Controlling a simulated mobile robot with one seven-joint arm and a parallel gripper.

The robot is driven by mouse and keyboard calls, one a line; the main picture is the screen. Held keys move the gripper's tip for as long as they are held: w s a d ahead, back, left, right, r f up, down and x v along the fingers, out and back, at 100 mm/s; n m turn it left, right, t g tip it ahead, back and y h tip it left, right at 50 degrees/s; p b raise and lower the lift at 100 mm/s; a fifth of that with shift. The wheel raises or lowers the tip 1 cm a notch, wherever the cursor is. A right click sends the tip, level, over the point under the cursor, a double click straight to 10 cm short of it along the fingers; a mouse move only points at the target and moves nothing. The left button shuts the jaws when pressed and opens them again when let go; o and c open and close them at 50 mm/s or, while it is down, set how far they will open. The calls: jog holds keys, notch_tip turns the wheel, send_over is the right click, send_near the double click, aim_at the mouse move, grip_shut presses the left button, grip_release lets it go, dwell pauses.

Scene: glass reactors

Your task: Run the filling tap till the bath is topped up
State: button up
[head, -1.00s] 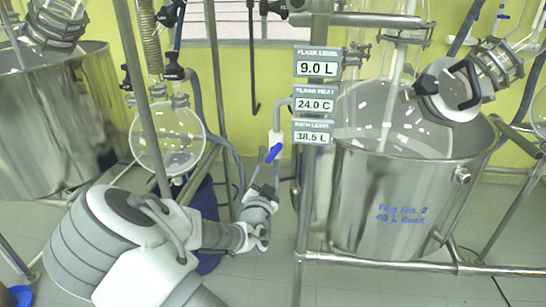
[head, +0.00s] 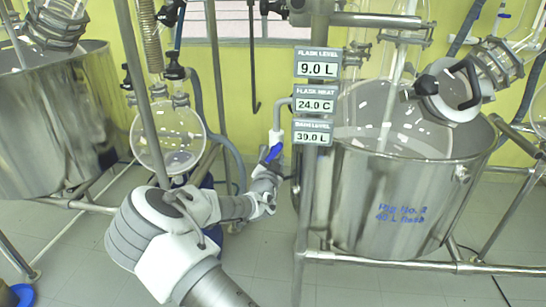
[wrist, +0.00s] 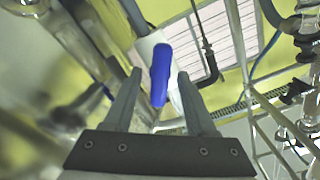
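The steel bath (head: 400,210), lettered "Rig No. 2, 40 L Bath", stands at the right in the head view. Its bath level display (head: 312,138) reads 39.0 L. The filling tap (head: 277,136) is a white body with a blue lever (head: 273,153), on a pipe left of the bath. My gripper (head: 268,170) is just below the lever. In the wrist view, my gripper (wrist: 160,76) has its fingers apart, with the blue lever (wrist: 161,70) showing between the fingertips. I cannot tell whether either finger touches it. The water stream is not visible.
A glass flask (head: 392,115) sits in the bath. Other displays read 9.0 L (head: 317,68) and 24.0 C (head: 314,104). A round glass vessel (head: 168,138) hangs left of the tap. Steel frame posts (head: 308,210) stand close to my gripper.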

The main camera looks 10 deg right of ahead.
grip_shut()
jog(key=shift+f+m+b, duration=0.1)
jog(key=shift+m+b, duration=0.2)
jog(key=shift+b, duration=0.3)
jog(key=m+b, duration=0.2)
jog(key=b, duration=0.2)
jog(key=shift+f, duration=0.15)
jog(key=m+b, duration=0.3)
jog(key=b, duration=0.3)
jog(key=shift+f+m+b, duration=0.1)
jog(key=shift+m+b, duration=0.3)
jog(key=m+b, duration=0.3)
jog(key=b, duration=0.4)
jog(key=shift+m, duration=0.3)
jog(key=shift+r+m+b, duration=0.35)
jog(key=shift+m+b, duration=0.35)
jog(key=shift+b, duration=0.45)
jog(key=shift+r, duration=0.1)
